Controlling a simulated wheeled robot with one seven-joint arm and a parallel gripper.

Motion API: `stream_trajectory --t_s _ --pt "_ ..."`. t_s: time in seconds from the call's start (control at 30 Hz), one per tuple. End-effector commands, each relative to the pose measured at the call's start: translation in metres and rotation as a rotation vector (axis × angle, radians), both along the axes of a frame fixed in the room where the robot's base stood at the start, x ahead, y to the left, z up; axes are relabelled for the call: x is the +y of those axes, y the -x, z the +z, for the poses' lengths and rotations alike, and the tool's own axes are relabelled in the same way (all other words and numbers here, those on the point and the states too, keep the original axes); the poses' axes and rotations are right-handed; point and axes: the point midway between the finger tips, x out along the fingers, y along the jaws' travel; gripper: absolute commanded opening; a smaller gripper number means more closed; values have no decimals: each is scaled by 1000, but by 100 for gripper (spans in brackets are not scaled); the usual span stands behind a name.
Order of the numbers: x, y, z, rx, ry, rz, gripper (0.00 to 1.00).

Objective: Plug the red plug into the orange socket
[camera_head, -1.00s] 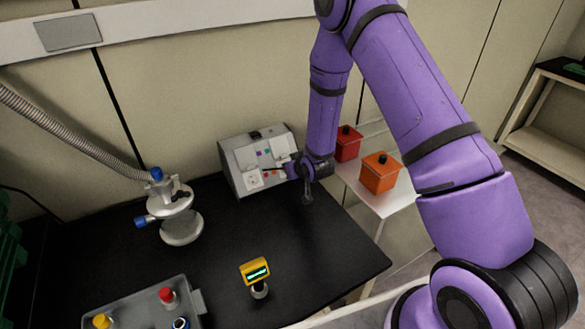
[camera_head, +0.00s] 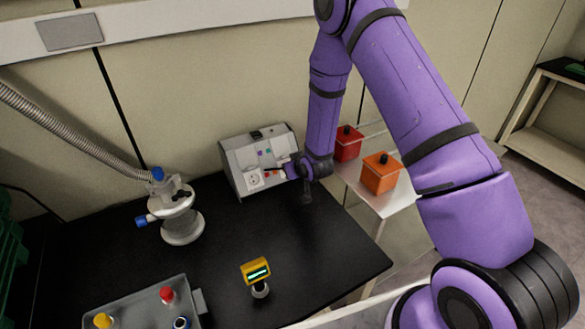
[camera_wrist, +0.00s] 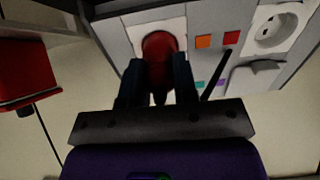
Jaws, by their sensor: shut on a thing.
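My gripper (camera_wrist: 158,75) is shut on the red plug (camera_wrist: 160,44), whose round red body shows between the two fingers in the wrist view. The plug is up against the white socket plate (camera_wrist: 134,27) beside a small orange square (camera_wrist: 203,41). The plug hides the socket holes, so I cannot tell how deep it sits. A second white socket (camera_wrist: 270,28) is beside a small red square (camera_wrist: 232,37). In the head view, my gripper (camera_head: 284,172) is at the right part of the sloped front of the grey socket box (camera_head: 234,158).
Red (camera_head: 347,144) and orange (camera_head: 380,172) boxes stand on a side stand at the right. The table's middle is clear.

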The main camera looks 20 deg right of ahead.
Motion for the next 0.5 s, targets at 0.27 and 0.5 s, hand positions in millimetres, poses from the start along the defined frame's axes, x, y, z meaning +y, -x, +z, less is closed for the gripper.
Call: stream_trajectory --t_s 0.27,0.5 --pt "1 -3 -2 -1 0 0 0" --pt "1 -5 -3 -1 0 0 0"
